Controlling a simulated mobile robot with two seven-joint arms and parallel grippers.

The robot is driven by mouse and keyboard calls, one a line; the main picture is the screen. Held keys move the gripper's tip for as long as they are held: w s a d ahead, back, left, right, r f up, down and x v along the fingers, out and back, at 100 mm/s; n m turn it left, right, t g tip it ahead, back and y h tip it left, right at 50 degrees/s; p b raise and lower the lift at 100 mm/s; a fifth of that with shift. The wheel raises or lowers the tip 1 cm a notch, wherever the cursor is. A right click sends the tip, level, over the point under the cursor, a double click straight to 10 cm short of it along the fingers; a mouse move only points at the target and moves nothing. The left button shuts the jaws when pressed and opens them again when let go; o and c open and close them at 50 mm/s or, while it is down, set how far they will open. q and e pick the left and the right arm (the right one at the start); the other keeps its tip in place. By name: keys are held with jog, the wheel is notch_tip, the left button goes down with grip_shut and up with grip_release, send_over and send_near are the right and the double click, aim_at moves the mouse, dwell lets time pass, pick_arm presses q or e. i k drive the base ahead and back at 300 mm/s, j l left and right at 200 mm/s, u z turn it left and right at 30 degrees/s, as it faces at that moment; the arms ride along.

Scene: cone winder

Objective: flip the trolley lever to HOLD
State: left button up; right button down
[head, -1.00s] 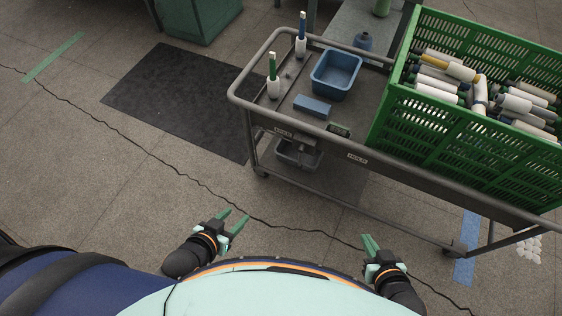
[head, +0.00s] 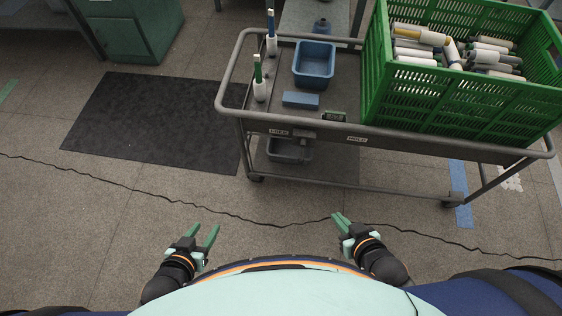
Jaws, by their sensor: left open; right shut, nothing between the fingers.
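The grey trolley (head: 420,149) stands ahead of me. Its front edge bears two small pale labels: a left one (head: 279,132), too small to read surely, and a right one (head: 357,139) that seems to read HOLD. A small dark fitting (head: 303,134) sits between them, nearer the left label; it may be the lever, but its position cannot be made out. My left gripper (head: 202,234) is open and empty over the floor, short of the trolley. My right gripper (head: 341,220) is shut and empty, also over the floor, apart from the trolley.
On the trolley are a green crate (head: 440,105) of yarn cones, a blue bin (head: 314,62), a blue block (head: 300,100), a small display (head: 333,116) and two upright posts. A black mat (head: 150,120) lies left. The floor between me and the trolley is clear.

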aim_at(303, 142)
jog(key=j, duration=1.55)
